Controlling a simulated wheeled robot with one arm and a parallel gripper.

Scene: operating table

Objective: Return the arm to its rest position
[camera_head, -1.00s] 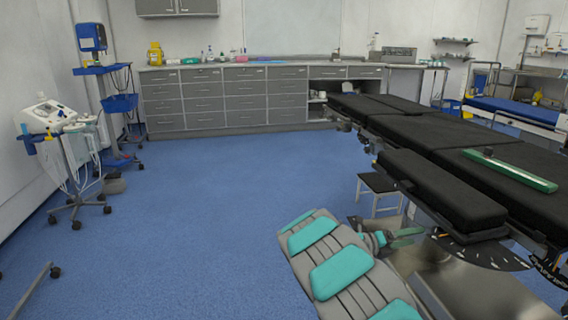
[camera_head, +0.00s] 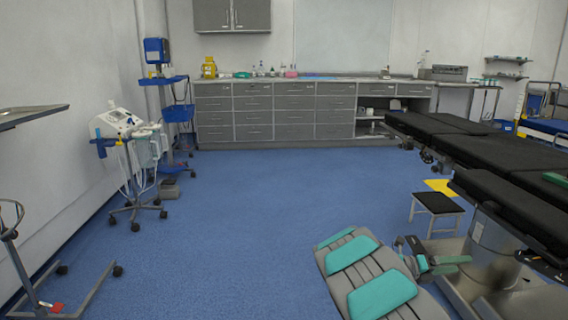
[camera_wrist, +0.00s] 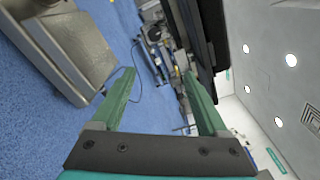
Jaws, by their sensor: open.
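My grey arm with teal pads (camera_head: 367,272) reaches up from the bottom of the head view, folded low over the floor to the left of the operating table. My gripper (camera_head: 450,264) is at its right side, close to the table's metal base. In the wrist view my gripper (camera_wrist: 158,92) shows two green fingers spread wide apart, with nothing held between them. The black padded operating table (camera_head: 500,155) stands at the right. A green object (camera_head: 556,179) lies on its padding, cut off by the frame edge.
A small stool (camera_head: 438,203) stands beside the table's metal column (camera_head: 490,240). A wheeled device cart (camera_head: 130,150) and a stand with a tray (camera_head: 30,113) are at the left. Grey cabinets (camera_head: 275,110) line the back wall. The blue floor (camera_head: 250,210) in the middle is clear.

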